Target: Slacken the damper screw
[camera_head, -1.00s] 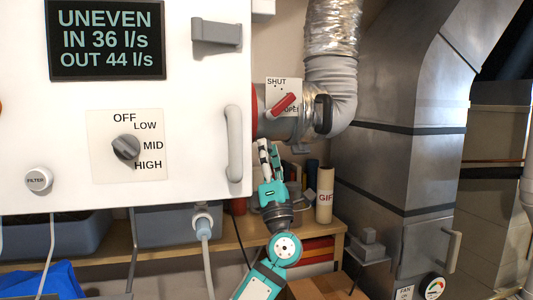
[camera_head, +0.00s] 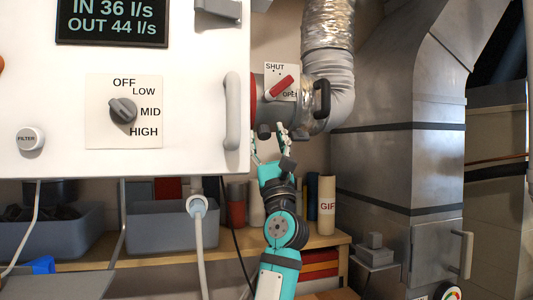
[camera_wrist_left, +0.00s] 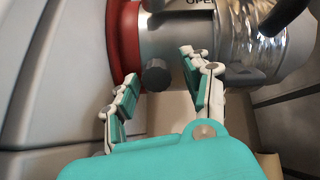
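The damper screw, a dark round knob (camera_head: 264,131), sticks out under the grey duct collar by the red ring. In the left wrist view the knob (camera_wrist_left: 156,75) lies between the fingertips, with a gap on each side. My left gripper (camera_head: 270,143) is open and reaches up from below the duct. The same gripper (camera_wrist_left: 160,78) shows its two spread fingers in the left wrist view. The red damper lever (camera_head: 281,88) sits on a plate marked SHUT and OPEN, tilted up to the right. My right gripper is not in view.
The white unit (camera_head: 190,100) with its dial (camera_head: 122,110) and grey handle (camera_head: 232,110) is close on the left. A black handle (camera_head: 322,99) is right of the lever. A cardboard tube (camera_head: 327,203) stands on the shelf behind. Metal ducting (camera_head: 385,150) stands to the right.

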